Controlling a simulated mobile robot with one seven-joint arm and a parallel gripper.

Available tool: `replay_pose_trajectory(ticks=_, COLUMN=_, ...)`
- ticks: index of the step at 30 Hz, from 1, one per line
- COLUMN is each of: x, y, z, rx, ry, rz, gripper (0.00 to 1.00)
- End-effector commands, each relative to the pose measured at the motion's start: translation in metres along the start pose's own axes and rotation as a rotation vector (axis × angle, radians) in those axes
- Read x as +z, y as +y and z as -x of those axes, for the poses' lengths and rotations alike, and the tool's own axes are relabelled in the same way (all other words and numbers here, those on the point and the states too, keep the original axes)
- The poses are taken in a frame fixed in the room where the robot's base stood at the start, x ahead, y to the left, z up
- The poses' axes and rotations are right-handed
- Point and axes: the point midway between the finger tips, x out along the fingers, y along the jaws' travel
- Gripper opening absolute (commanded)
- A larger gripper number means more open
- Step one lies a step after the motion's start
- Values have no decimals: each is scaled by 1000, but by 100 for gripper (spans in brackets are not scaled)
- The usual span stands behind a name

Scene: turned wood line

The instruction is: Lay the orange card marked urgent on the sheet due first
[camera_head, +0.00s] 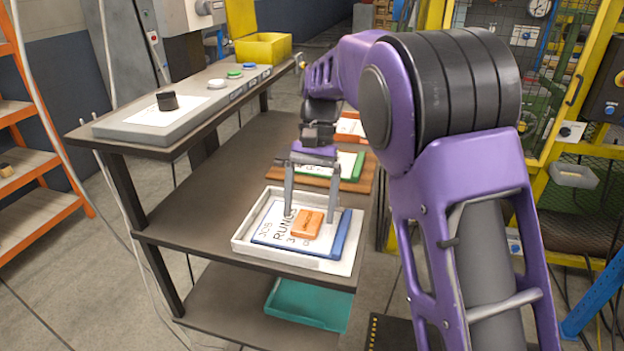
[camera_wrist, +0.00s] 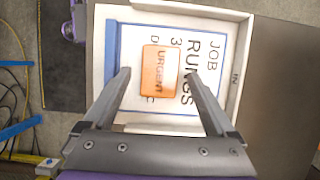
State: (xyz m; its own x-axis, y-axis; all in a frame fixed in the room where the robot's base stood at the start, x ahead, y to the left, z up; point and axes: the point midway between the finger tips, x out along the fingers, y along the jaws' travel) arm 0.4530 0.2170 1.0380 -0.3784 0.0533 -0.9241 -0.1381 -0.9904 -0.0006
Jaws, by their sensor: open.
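The orange card (camera_head: 306,224) lies flat on a blue-edged job sheet (camera_head: 268,228) in a white tray (camera_head: 243,240) at the shelf's near end. In the wrist view the card (camera_wrist: 160,72) reads URGENT, and the sheet (camera_wrist: 205,45) reads JOB, RUNGS, 3; its lower lines are partly covered by the card. My gripper (camera_head: 310,218) is open over the card, with one finger to each side. A green-edged sheet (camera_head: 345,162) and an orange-edged sheet (camera_head: 350,127) lie farther back, the latter partly behind my arm; their text is unreadable.
The tray rim is marked IN in the wrist view. The green-edged sheet lies on a brown board (camera_head: 356,184). A raised ledge (camera_head: 180,122) with a black knob and several buttons runs along the left, with a yellow bin (camera_head: 263,48) behind. The shelf (camera_head: 205,205) left of the tray is clear.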

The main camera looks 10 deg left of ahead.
Motion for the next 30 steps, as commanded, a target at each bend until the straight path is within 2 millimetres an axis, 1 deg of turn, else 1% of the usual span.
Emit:
replay_pose_trajectory(ticks=1, x=0, y=0, z=10, rx=-1, ry=2, rz=-1, gripper=91)
replay_pose_trajectory(ticks=9, x=0, y=0, z=70, rx=-2, ry=3, rz=-2, gripper=91)
replay_pose_trajectory(ticks=12, x=0, y=0, z=88, rx=-1, ry=2, rz=-1, gripper=91)
replay_pose_trajectory(ticks=15, x=0, y=0, z=101, rx=0, ry=0, rz=-1, gripper=91)
replay_pose_trajectory(ticks=18, x=0, y=0, z=108, rx=0, ry=0, rz=-1, gripper=91)
replay_pose_trajectory(ticks=21, x=0, y=0, z=112, rx=0, ry=0, rz=-1, gripper=91)
replay_pose_trajectory(ticks=30, x=0, y=0, z=112, rx=0, ry=0, rz=-1, gripper=91)
